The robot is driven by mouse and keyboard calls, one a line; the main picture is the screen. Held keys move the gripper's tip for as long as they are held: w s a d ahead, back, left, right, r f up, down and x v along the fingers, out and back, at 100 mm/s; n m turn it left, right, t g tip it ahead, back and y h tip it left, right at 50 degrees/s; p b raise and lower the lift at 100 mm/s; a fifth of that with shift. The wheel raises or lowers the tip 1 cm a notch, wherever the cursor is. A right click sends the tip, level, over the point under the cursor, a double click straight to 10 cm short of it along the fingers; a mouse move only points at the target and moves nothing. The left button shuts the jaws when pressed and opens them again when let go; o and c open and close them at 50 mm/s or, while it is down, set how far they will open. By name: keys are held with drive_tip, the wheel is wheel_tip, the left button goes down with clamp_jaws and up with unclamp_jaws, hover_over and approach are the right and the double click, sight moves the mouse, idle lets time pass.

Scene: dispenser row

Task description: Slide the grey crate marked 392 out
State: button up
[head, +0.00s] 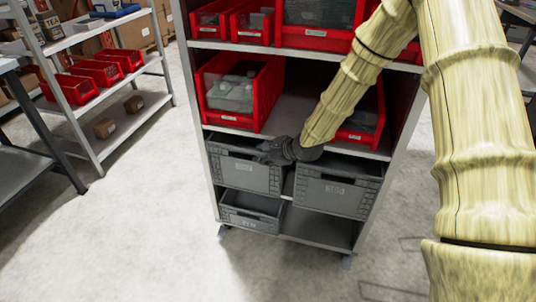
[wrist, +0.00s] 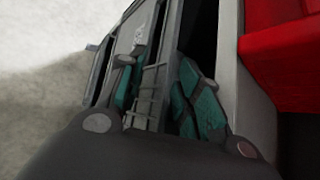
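Three grey crates stand in the lower part of the shelf unit: an upper left crate (head: 248,172), an upper right crate (head: 335,193) and a lower left crate (head: 250,213). Each has a pale front marking, too small and blurred to read, so I cannot tell which is 392. My gripper (head: 268,149) is at the upper left crate's front rim, near its right end. In the wrist view, the fingertips of my gripper (wrist: 167,60) are apart, with a ribbed grey crate wall (wrist: 150,85) between them. Contact is unclear.
The grey shelf board (head: 290,115) lies above the crates, close to my gripper. The bottom shelf (head: 325,230) is empty on the right. Clear floor (head: 150,230) lies in front and left; another rack (head: 90,150) stands further left.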

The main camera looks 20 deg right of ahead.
clamp_jaws()
idle(0.5)
